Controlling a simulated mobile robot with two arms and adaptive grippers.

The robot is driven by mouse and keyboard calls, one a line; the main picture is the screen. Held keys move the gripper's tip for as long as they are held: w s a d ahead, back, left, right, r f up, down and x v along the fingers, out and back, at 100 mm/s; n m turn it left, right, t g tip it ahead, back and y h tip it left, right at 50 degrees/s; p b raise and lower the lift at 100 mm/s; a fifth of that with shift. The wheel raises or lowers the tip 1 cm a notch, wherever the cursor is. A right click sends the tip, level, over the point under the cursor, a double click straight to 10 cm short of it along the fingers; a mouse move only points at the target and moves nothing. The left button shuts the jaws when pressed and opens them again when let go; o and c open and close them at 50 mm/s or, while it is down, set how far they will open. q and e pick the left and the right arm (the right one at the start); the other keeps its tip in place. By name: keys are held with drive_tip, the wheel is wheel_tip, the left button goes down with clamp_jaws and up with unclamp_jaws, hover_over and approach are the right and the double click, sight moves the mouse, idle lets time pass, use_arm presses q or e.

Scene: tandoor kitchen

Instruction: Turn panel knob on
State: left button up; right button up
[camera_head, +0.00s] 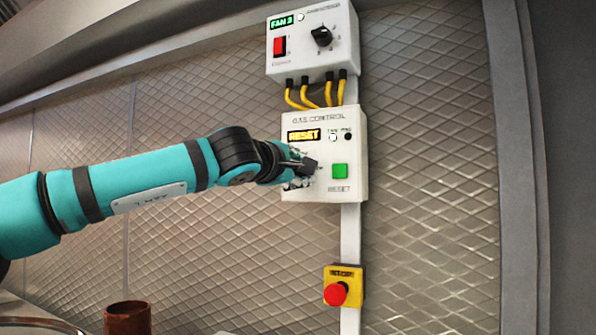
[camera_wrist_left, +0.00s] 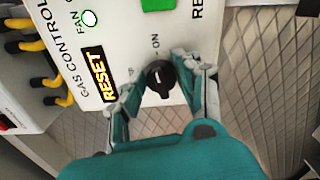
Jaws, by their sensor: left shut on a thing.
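The white GAS CONTROL panel (camera_head: 356,152) hangs on the wall and shows a lit orange RESET display (camera_head: 303,135). Its black knob (camera_head: 309,166) is at the lower left of the panel face, also in the left wrist view (camera_wrist_left: 160,76), with an ON label beside it. My left gripper (camera_head: 297,172) reaches in from the left. In the wrist view its fingers (camera_wrist_left: 157,88) are on both sides of the knob and shut on it. The knob's exact setting is hard to read. My right gripper is not in view.
A green RESET button (camera_head: 340,171) sits right of the knob. Yellow cables (camera_head: 327,93) link up to the FAN 3 box (camera_head: 343,45). A red emergency button (camera_head: 336,293) is below. A brown cylindrical vessel (camera_head: 128,318) stands at the bottom left.

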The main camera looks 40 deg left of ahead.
use_arm(q)
drive_tip(key=shift+f+m, duration=0.1)
drive_tip(key=shift+m, duration=0.9)
drive_tip(key=o, duration=1.1)
drive_tip(key=v, duration=1.2)
